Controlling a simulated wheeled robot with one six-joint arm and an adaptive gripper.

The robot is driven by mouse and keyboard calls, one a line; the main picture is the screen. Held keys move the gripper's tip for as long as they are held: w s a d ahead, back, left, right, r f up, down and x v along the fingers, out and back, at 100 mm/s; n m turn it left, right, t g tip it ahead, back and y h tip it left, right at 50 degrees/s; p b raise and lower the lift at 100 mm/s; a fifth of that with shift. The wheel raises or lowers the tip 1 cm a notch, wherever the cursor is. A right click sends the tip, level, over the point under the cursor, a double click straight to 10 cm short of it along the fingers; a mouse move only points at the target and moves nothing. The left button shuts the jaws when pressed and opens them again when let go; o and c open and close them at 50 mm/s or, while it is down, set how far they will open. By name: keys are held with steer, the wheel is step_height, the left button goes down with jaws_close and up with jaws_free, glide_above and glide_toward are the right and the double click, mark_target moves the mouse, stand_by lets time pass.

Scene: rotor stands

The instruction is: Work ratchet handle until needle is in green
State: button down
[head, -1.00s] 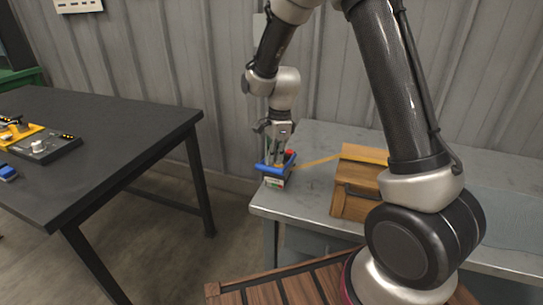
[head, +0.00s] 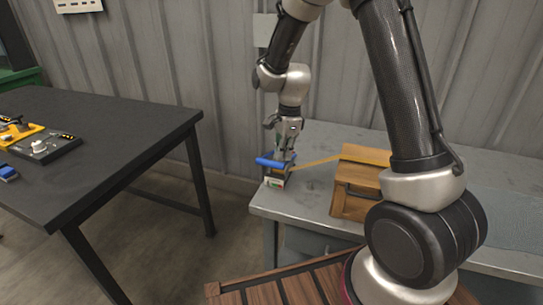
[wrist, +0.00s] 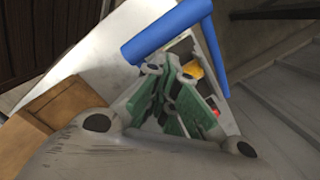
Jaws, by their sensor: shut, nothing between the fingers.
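The ratchet (head: 277,180) sits at the left end of the grey bench, with a blue handle bar (head: 268,162) across its top. A small green patch shows low on its front face; the needle is too small to make out. My gripper (head: 284,157) points down at the ratchet, close behind the handle. Its fingers (wrist: 170,72) are shut and empty; I cannot tell whether they touch the handle.
A dark table (head: 100,130) with devices stands at the left, across a floor gap. A corrugated wall is close behind.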

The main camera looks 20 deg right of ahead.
step_height(320, 180, up, 12)
steer(key=d, duration=0.1)
stand_by(0.4)
stand_by(0.8)
steer(key=a, duration=0.1)
steer(key=a+f, duration=0.1)
steer(key=a, duration=0.1)
steer(key=shift+s+a+f, duration=0.1)
steer(key=shift+a+f, duration=0.1)
steer(key=shift+f, duration=0.1)
step_height(320, 180, down, 7)
steer(key=shift+a, duration=0.35)
stand_by(0.5)
